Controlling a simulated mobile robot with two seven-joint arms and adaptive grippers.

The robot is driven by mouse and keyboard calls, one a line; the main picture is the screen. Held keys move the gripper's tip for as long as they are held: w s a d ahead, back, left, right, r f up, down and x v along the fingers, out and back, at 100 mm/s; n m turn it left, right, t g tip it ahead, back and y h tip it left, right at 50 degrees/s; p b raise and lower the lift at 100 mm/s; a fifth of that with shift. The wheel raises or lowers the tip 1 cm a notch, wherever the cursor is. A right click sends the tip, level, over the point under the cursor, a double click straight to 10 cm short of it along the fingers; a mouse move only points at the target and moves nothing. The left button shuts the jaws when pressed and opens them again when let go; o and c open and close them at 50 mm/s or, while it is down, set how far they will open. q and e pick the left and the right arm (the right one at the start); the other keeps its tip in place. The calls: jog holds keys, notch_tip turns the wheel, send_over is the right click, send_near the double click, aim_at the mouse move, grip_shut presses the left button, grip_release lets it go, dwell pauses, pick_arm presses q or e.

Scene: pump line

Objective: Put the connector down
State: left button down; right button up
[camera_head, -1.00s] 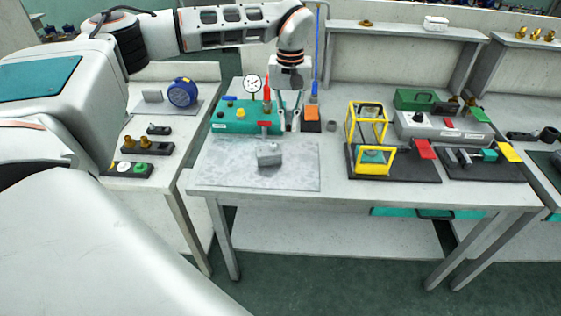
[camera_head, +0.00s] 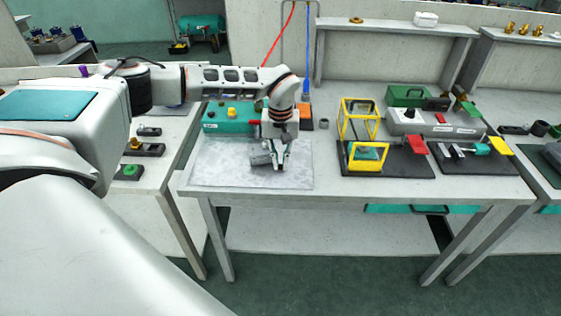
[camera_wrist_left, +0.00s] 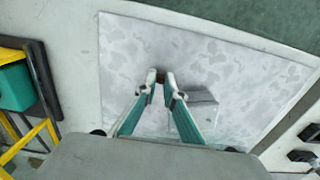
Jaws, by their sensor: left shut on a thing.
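My left gripper (camera_head: 279,169) is low over the grey mottled mat (camera_head: 218,178) on the middle table. In the left wrist view, the left gripper (camera_wrist_left: 162,78) is shut on a small dark piece, apparently the connector (camera_wrist_left: 161,74), at its fingertips. In the head view the connector is too small and too covered to make out. A grey block (camera_head: 261,159) lies on the mat right beside the fingers; the wrist view also shows this block (camera_wrist_left: 203,106). Whether the connector touches the mat is unclear. My right gripper is not in view.
A teal unit (camera_head: 225,118) stands behind the mat, partly covered by my arm. An orange block (camera_head: 305,112) and a small grey ring (camera_head: 323,123) are to its right. A yellow frame (camera_head: 359,119) stands farther right. The mat's left part is clear.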

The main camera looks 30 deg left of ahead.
pick_arm(q)
jog(key=shift+f, duration=0.1)
jog(key=c, duration=2.1)
grip_release()
jog(key=shift+c, duration=0.2)
